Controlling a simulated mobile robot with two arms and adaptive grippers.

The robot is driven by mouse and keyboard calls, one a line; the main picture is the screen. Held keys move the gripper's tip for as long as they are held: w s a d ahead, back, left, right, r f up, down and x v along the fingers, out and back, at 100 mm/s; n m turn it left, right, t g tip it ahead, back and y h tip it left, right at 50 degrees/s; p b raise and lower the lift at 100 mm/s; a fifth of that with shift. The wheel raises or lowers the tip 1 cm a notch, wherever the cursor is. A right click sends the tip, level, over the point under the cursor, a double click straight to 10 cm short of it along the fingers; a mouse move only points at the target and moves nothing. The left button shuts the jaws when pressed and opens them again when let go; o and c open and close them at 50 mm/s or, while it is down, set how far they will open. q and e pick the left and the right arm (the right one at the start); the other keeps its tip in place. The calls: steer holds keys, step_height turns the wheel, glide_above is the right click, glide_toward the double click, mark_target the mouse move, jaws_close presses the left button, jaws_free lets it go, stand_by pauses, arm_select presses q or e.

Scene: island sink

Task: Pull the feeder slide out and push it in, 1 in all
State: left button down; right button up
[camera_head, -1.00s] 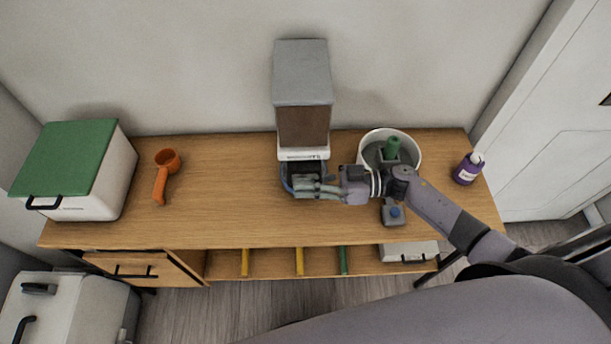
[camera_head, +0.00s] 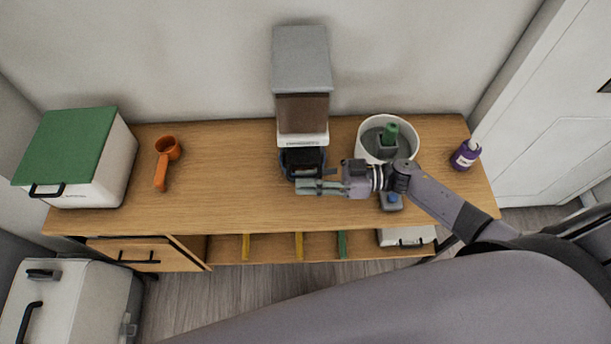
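The feeder (camera_head: 302,85) stands against the wall at the back middle of the wooden counter. It has a grey top, a brown see-through hopper and a white base band. A dark lower part with a blue edge (camera_head: 302,163) sits at its front; I cannot make out the slide clearly there. My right gripper (camera_head: 308,187) is just in front of this dark part, with its fingers pointing left. From above I cannot tell whether the fingers are closed or touch the feeder. My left gripper is not in view.
A white bucket (camera_head: 410,134) with a green-handled item stands right of the feeder. The counter's left middle is clear.

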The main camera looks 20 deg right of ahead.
steer(key=v, duration=1.1)
steer(key=shift+d, duration=0.35)
steer(key=shift+w+r, duration=0.1)
steer(key=shift+r, duration=0.05)
steer(key=shift+c, duration=0.6)
